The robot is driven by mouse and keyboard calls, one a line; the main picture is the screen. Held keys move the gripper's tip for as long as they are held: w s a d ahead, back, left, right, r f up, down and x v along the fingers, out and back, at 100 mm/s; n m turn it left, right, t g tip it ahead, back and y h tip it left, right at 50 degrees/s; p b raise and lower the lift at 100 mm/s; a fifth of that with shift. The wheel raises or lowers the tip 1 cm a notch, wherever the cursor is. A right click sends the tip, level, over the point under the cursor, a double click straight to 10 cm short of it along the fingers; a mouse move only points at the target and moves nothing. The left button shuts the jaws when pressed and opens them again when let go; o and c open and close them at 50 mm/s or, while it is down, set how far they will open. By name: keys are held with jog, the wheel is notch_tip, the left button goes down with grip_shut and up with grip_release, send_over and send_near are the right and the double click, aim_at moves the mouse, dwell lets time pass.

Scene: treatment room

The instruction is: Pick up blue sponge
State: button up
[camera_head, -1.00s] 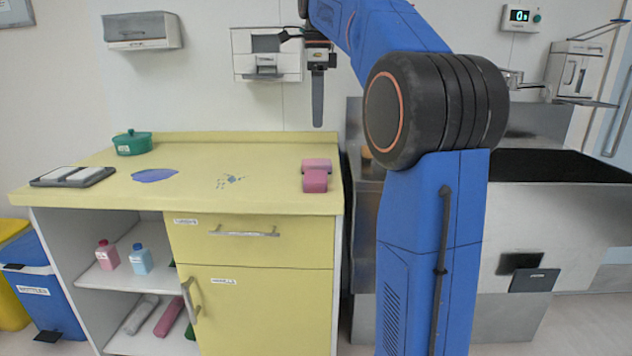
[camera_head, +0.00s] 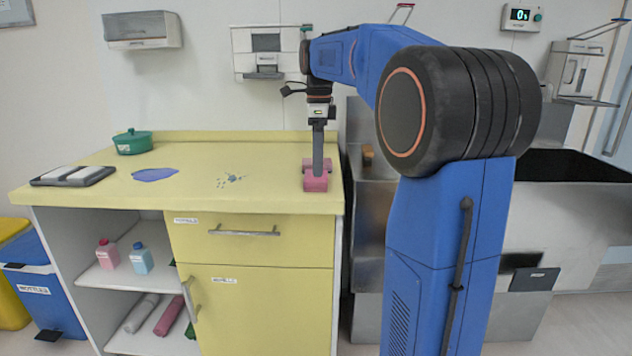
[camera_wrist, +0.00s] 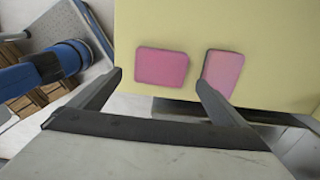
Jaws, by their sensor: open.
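Two pink sponges lie close together near the right end of the yellow counter: a far one (camera_head: 307,163) and a near one (camera_head: 314,185). I see no blue sponge in either view.
The yellow counter (camera_head: 90,195) also bears a green lidded pot (camera_head: 133,142), a dark tray (camera_head: 100,176) with white items, a blue-violet patch (camera_head: 155,174) and small dark spots (camera_head: 232,178). A metal sink unit (camera_head: 365,205) stands close on the right, with a brown object (camera_head: 368,155).

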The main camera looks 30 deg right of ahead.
jog(key=shift+f, duration=2.2)
jog(key=c, duration=1.2)
jog(key=shift+r, duration=0.1)
notch_tip(320, 180, up, 10)
